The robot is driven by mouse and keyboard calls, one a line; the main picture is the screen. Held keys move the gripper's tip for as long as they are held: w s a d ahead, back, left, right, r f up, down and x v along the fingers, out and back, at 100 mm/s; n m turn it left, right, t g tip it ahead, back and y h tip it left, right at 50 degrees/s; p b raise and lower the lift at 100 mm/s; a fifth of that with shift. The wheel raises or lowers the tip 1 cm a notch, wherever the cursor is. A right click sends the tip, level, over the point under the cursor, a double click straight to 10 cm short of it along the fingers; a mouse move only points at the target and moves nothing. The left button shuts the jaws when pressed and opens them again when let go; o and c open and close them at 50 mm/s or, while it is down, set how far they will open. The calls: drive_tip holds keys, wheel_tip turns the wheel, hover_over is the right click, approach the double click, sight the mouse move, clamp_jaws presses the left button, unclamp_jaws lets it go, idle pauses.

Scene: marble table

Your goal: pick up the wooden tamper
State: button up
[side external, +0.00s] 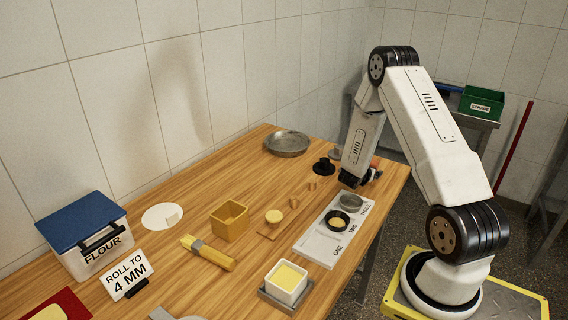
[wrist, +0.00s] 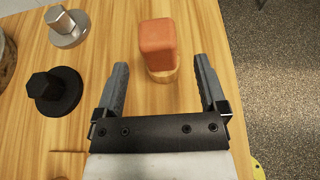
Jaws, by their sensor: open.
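The wooden tamper appears to be the piece with an orange-red block handle (wrist: 158,45) on a round pale wood base, standing upright on the table in the wrist view. In the side view only a bit of orange (side external: 375,162) shows behind my gripper (side external: 360,180); the rest is hidden. In the wrist view my gripper (wrist: 160,64) is open, its fingers pointing toward the tamper. The tamper lies between and just beyond the fingertips, apart from both fingers. Nothing is held.
A black hex-knobbed piece (wrist: 55,91) and a metal one (wrist: 67,27) stand left of my gripper. The table's edge lies close on the right. In the side view, a labelled board (side external: 318,245) with round dishes is nearby, and a metal pan (side external: 287,143) stands behind.

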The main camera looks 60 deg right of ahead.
drive_tip(key=shift+x, duration=2.3)
drive_tip(key=shift+f, duration=0.1)
clamp_jaws()
